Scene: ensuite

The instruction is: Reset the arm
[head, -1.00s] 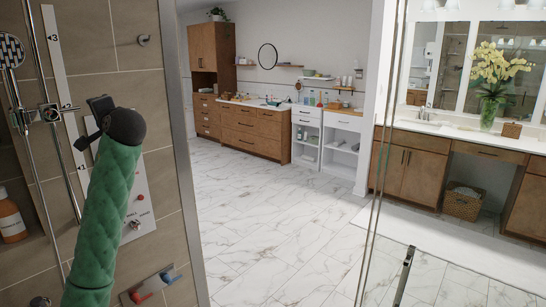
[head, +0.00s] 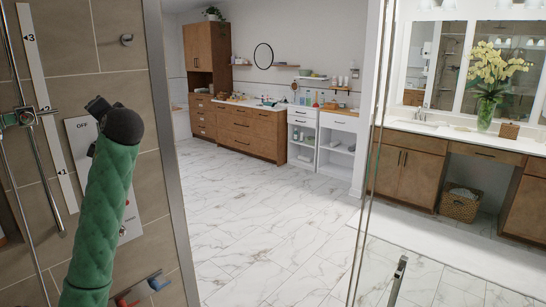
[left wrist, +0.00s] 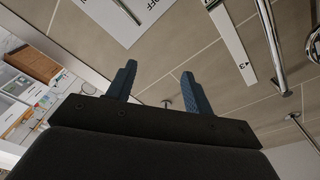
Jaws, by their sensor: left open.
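My left arm, in a green quilted sleeve, rises at the left of the head view. Its dark gripper (head: 97,107) is at the upper end, in front of the tiled shower wall and close to the white control panel (head: 80,130) in the picture. In the left wrist view the two blue fingers of my left gripper (left wrist: 158,70) stand wide apart with nothing between them. Part of the white panel (left wrist: 125,18) shows beyond them. My right arm and gripper are not in view.
A vertical shower rail (head: 25,118) and a white numbered strip (head: 45,100) are on the wall at left. Red and blue handles (head: 140,288) sit low on it. A glass door handle (head: 398,280) stands at right. The marble floor (head: 270,230) is clear.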

